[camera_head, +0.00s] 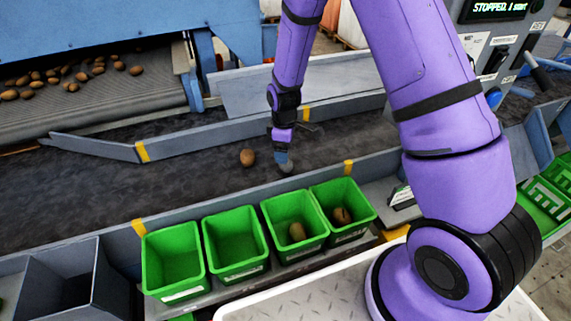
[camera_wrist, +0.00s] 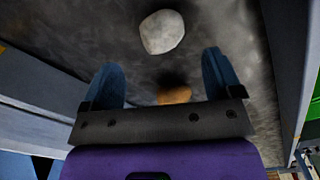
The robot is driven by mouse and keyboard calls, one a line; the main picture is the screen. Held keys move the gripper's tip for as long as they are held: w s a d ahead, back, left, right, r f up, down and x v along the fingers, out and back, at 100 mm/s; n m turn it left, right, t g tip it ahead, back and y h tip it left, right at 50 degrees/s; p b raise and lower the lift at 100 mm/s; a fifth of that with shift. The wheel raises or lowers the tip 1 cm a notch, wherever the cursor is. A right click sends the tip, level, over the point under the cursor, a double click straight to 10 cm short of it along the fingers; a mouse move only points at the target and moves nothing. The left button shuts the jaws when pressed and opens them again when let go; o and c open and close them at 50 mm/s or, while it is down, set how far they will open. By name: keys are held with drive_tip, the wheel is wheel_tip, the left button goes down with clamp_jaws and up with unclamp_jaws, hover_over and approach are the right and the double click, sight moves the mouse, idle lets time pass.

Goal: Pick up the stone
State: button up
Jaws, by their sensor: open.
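The stone (camera_wrist: 162,32) is pale grey and rounded. In the wrist view it lies on the dark belt, beyond my open fingertips and roughly centred between them. In the head view a grey patch at my fingertips may be the stone, but I cannot tell it from the fingers. My gripper (camera_head: 283,158) points down over the belt; its two blue fingers (camera_wrist: 162,75) are apart with nothing held. A brown potato (camera_head: 247,157) lies on the belt to the left of my gripper. A brown lump (camera_wrist: 173,94) shows between the fingers in the wrist view, partly hidden by the gripper body.
The dark belt (camera_head: 80,185) runs between grey side rails. Several green bins stand along its near side; two hold a brown item each, and the left bin (camera_head: 172,262) is empty. Several potatoes lie on the upper conveyor (camera_head: 120,105). A display reads "STOPPED".

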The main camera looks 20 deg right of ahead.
drive_tip(key=shift+s+d+f, duration=0.1)
drive_tip(key=shift+s+f, duration=0.05)
drive_tip(key=shift+f, duration=1.45)
drive_tip(key=shift+s+f, duration=0.1)
drive_tip(key=shift+f, duration=1.45)
drive_tip(key=c, duration=1.1)
drive_tip(key=shift+o, duration=0.2)
drive_tip(key=shift+r, duration=0.1)
wheel_tip(320, 180, up, 10)
drive_tip(key=shift+f, duration=0.1)
